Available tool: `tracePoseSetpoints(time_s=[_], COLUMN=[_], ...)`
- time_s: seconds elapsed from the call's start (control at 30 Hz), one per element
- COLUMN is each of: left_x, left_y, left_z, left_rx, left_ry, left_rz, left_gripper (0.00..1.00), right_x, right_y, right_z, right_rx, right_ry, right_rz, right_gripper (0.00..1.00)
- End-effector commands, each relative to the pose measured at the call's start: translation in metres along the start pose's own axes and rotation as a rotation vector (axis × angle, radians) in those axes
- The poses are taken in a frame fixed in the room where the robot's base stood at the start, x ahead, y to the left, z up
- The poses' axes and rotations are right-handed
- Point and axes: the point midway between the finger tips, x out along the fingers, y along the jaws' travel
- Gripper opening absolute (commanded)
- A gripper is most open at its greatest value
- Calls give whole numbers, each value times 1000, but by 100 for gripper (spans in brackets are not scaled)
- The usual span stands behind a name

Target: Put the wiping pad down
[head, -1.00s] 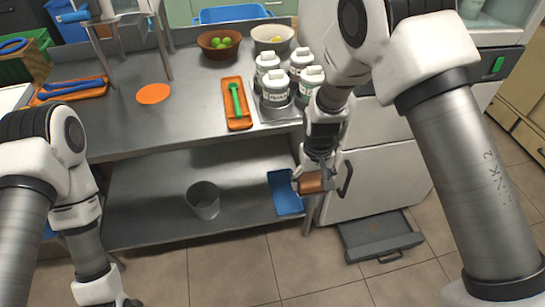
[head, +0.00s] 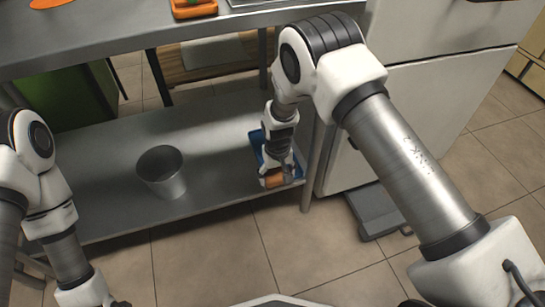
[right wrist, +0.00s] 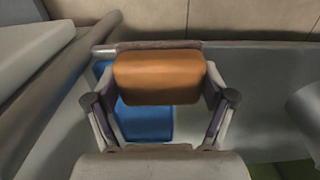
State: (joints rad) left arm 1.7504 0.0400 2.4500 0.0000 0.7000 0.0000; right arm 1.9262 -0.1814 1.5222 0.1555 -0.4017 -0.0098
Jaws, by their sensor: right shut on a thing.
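The wiping pad (head: 273,181) is an orange-brown block. My right gripper (head: 279,177) is shut on it, over the blue tray (head: 257,147) at the right end of the lower shelf. In the right wrist view the pad (right wrist: 157,77) spans between the two fingers, and the blue tray (right wrist: 146,124) shows below and behind it. I cannot tell whether the pad touches the tray. My left arm is at the lower left of the head view; its gripper is cut off by the frame edge.
A metal bucket (head: 161,172) stands on the lower shelf (head: 110,190), left of the tray. A table leg (head: 316,160) rises just right of the gripper. The tabletop (head: 110,42) is above.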

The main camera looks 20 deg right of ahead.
Motion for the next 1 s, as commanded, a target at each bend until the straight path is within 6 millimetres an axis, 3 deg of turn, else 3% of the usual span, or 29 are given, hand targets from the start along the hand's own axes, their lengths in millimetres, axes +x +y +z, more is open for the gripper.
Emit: tracePoseSetpoints(time_s=[0.3,0.5,0.67,0.83,0.93,1.0], left_x=[58,81,87,115,115,112], left_y=[-1,-1,-2,-2,-2,-2], left_z=[0,-2,-2,-4,-6,-6], left_rx=[-2,-7,-9,-12,-11,-11], left_ry=[0,5,7,12,15,15], left_rz=[0,-1,-1,-2,-2,-2], left_gripper=[100,100,100,100,100,100], right_x=[19,19,16,50,50,48], right_y=[26,38,42,41,41,41], right_z=[-92,-133,-145,-145,-145,-145], right_rx=[4,2,2,2,2,2], right_ry=[6,2,1,-2,0,0], right_rz=[0,0,1,1,1,1], right_gripper=[48,48,48,48,49,43])
